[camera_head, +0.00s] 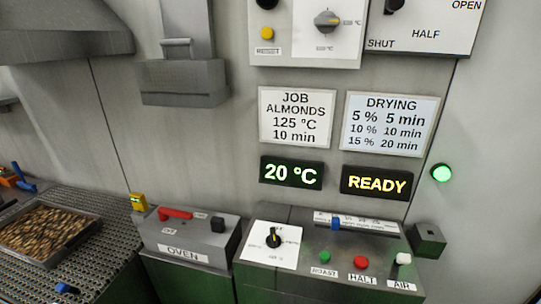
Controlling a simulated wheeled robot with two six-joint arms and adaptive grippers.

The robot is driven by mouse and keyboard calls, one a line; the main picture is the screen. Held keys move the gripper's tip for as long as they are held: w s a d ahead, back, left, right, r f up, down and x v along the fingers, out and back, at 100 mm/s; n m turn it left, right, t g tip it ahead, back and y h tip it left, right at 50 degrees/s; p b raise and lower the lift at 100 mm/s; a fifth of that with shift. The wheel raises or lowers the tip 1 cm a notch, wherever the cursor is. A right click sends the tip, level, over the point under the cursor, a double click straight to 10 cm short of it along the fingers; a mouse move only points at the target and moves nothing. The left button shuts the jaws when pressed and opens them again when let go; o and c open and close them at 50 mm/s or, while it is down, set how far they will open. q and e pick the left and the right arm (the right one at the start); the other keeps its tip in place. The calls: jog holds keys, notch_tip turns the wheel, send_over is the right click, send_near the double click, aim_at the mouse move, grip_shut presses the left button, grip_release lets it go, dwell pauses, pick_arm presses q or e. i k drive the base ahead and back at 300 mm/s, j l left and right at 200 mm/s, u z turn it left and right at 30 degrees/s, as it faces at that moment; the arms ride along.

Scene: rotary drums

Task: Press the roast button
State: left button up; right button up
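The roast button is a small green button (325,257) on the sloped control panel at the lower middle, with a ROAST label (323,271) just below it. A red button (361,262) over a HALT label (362,279) stands to its right, and a white-topped AIR switch (402,259) is further right. A black dial (273,238) on a white plate sits to the left. The display (377,183) reads READY and the other display (291,173) reads 20 °C. Neither of my grippers shows in this view.
A grey OVEN box (183,254) with a red handle (175,213) stands left of the panel. A tray of almonds (42,236) lies on a mesh surface at the far left. A job sign (296,117) and a lit green lamp (442,173) are on the wall above.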

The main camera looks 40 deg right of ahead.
aim_at(325, 256)
jog(key=l+z, duration=0.2)
jog(key=z, duration=1.45)
jog(key=i+j, duration=0.05)
jog(key=j, duration=0.05)
